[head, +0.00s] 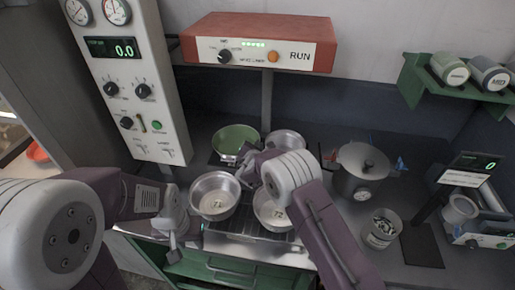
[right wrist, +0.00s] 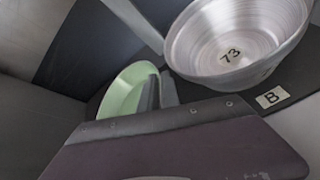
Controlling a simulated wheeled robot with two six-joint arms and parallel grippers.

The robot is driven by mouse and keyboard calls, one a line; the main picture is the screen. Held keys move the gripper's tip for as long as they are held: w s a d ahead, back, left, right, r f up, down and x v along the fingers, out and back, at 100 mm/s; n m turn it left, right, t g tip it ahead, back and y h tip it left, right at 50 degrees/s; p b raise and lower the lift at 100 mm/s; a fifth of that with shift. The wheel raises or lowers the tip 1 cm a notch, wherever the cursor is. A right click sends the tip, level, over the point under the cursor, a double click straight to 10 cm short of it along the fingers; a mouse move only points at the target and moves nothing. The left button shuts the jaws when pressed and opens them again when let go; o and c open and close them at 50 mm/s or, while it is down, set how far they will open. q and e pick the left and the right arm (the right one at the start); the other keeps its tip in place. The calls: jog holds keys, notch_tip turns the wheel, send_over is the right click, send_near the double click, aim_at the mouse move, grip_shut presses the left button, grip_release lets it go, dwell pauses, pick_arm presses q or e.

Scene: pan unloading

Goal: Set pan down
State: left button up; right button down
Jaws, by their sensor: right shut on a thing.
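A green pan (head: 235,134) is at the back left of the worktop, and it also shows in the right wrist view (right wrist: 118,98). My right gripper (head: 247,160) is shut on its near rim; the fingertips (right wrist: 158,92) cover that part. I cannot tell whether the pan's underside touches the dark surface. A metal pan marked 73 (right wrist: 228,50) stands just right of it, also in the head view (head: 286,138), by a label B (right wrist: 271,97). My left gripper (head: 173,232) is at the front left, away from the pans; its opening is unclear.
Two metal pans, a left one (head: 214,205) and a right one (head: 268,217), stand on a dark rack (head: 250,236) in front. A lidded pot (head: 362,185) and a small tin (head: 381,228) stand to the right. A red-topped control box (head: 262,45) overhangs the back.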

jog(key=shift+f, duration=0.5)
jog(key=shift+w+f, duration=0.1)
jog(key=shift+f, duration=0.1)
jog(key=c, duration=1.6)
grip_release()
jog(key=b+v, duration=0.1)
jog(key=v, duration=0.6)
jog(key=shift+s+r+b, duration=0.1)
jog(key=shift+s+b, duration=0.2)
jog(key=shift+s, duration=0.1)
jog(key=shift+w, duration=0.1)
